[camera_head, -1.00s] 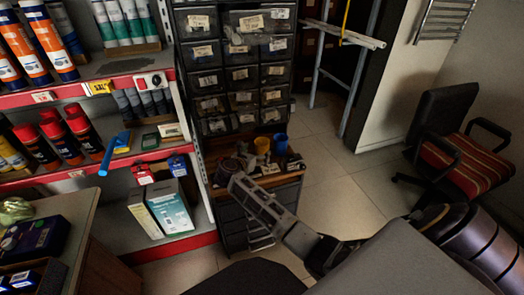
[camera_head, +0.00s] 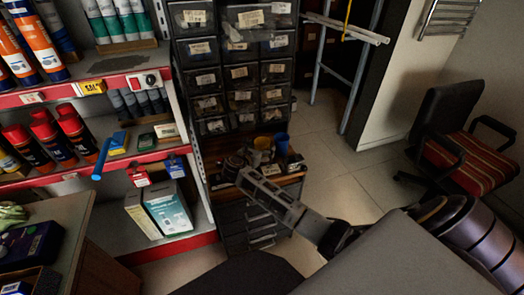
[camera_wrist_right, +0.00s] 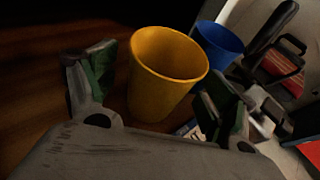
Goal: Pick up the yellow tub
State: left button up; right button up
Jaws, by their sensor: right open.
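The yellow tub (camera_head: 262,143) stands upright on the brown wooden top of a low drawer unit, partly hidden by my right gripper (camera_head: 250,172) in the head view. In the right wrist view the yellow tub (camera_wrist_right: 165,72) is open-topped and shows empty. My right gripper (camera_wrist_right: 156,90) is open, one finger on each side of the tub in the picture. Gaps show between fingers and tub, and I cannot tell how deep the tub sits between them. My left gripper is not in view.
A blue tub (camera_head: 281,143) stands close to the right of the yellow one. Dark drawers (camera_head: 240,75) rise behind. Shelves (camera_head: 115,155) with tubes and boxes stand on the left. A chair (camera_head: 460,140) stands at the right, with free floor between.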

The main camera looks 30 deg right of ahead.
jog(key=c, duration=1.1)
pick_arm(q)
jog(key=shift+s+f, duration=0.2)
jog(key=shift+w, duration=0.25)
pick_arm(e)
jog(key=shift+s+r, duration=0.1)
